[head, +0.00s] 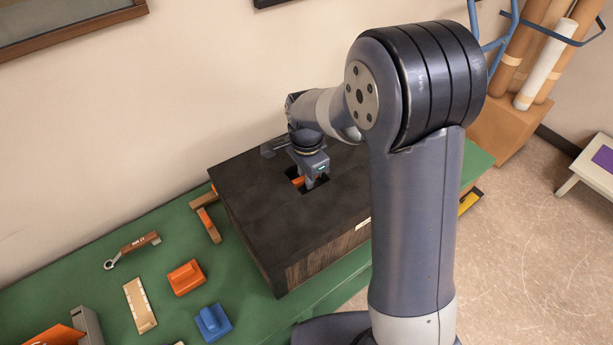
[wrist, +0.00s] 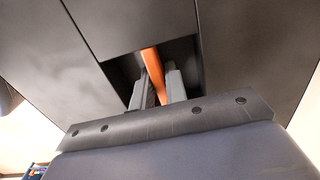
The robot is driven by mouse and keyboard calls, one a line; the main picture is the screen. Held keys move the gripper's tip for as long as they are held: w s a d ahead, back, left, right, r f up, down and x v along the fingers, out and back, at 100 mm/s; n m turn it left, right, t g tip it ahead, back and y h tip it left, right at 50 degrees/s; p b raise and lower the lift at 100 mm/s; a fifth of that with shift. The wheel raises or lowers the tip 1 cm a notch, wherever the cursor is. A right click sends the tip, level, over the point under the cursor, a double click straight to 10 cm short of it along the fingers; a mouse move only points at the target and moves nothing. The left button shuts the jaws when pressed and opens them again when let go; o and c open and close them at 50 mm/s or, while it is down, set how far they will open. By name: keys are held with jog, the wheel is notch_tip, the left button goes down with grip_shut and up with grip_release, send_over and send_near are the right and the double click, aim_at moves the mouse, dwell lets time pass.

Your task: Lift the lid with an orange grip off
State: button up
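A dark cabinet (head: 258,215) with a wood-grain front stands on the green table. Its top has a rectangular recess, and an orange grip (head: 297,181) lies in it. My gripper (head: 311,183) points down into this recess. In the wrist view the orange grip (wrist: 152,62) runs as a bar between the two grey fingers (wrist: 160,78). The fingers are close together, one on each side of the bar, and look closed on it. In the wrist view, seams in the dark top (wrist: 125,22) run on both sides of the recess. The top looks level and flush.
Left of the cabinet, the green table (head: 75,270) holds a brown-handled tool (head: 138,246), an orange block (head: 186,277), a blue block (head: 213,322) and a cream strip (head: 140,304). The wall stands close behind. Tall tubes (head: 545,60) stand at the right.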

grip_shut()
jog(key=shift+r, duration=0.1)
notch_tip(320, 180, up, 10)
jog(key=shift+r+b, duration=0.2)
jog(key=shift+b, duration=0.15)
jog(key=shift+r+p, duration=1)
jog(key=shift+r, duration=0.2)
